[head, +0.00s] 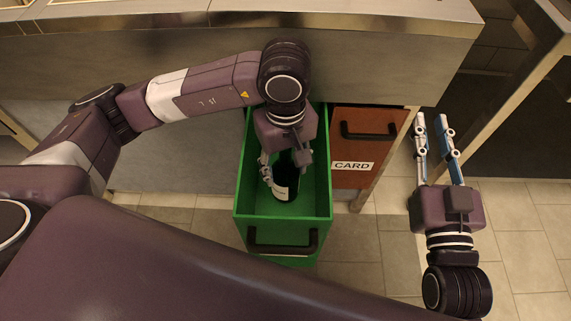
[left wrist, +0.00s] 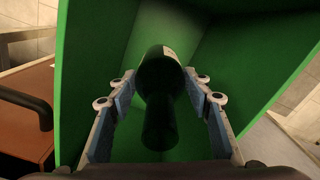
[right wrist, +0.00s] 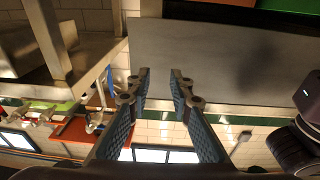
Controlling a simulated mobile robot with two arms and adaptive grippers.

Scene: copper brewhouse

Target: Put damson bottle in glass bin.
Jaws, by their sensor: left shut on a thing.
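The dark green damson bottle (head: 281,187), with a pale label, is inside the open green bin (head: 324,205). No name shows on this bin, so I cannot read whether it is the glass bin. My left gripper (head: 278,168) reaches down into the bin and is shut on the bottle. In the left wrist view the bottle (left wrist: 160,80) lies between the two fingers, with green walls (left wrist: 95,50) around it. Whether the bottle touches the bin floor is unclear. My right gripper (head: 434,122) is open and empty, to the right of the bins; its fingers stand apart in the right wrist view (right wrist: 162,85).
A brown bin (head: 370,120) with a black handle and a CARD label adjoins the green bin on the right. A steel counter (head: 360,25) runs above both bins. A metal table leg (head: 500,100) stands at the right. Tiled floor (head: 355,250) is clear in front.

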